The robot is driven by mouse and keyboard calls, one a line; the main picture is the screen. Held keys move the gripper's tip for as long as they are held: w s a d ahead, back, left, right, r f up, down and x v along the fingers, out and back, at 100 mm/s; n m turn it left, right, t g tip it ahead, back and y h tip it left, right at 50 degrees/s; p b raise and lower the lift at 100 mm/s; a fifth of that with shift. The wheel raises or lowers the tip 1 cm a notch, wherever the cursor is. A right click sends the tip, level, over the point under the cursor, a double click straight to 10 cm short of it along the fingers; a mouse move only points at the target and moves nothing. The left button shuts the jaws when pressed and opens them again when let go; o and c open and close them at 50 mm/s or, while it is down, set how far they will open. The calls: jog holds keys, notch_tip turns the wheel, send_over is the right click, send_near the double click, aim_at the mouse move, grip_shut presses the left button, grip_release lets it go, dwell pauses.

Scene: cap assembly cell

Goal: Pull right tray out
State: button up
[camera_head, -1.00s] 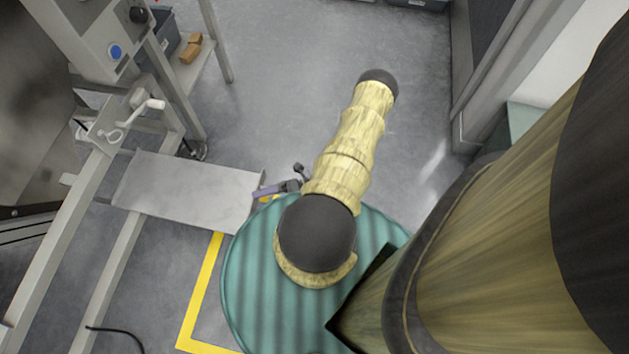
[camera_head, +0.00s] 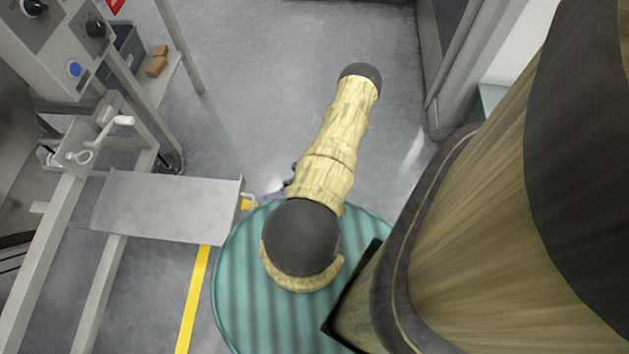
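A flat grey metal tray (camera_head: 165,207) juts out from the frame at left, level and empty. A small light handle (camera_head: 250,198) sticks out from its right edge. My gripper (camera_head: 271,197) is just right of this handle, above the rim of the green ribbed round surface. Only a small purplish part of it shows; my arm hides the rest. A small gap seems to lie between it and the handle, and whether its fingers are open is not visible.
A grey frame with a white crank handle (camera_head: 122,121) and a control box with a blue button (camera_head: 74,69) stands at left. A dark bin (camera_head: 124,52) and brown blocks (camera_head: 157,62) sit behind. Grey floor (camera_head: 265,80) is open at the top middle.

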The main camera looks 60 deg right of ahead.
jog(key=s+d+f+b, duration=0.3)
jog(key=s+d+b, duration=0.2)
jog(key=s+d, duration=0.4)
jog(key=shift+d+b, duration=0.4)
jog(key=shift+d, duration=0.3)
dwell(1.1)
jog(key=shift+d+r, duration=0.1)
jog(key=shift+r, duration=0.05)
dwell(0.5)
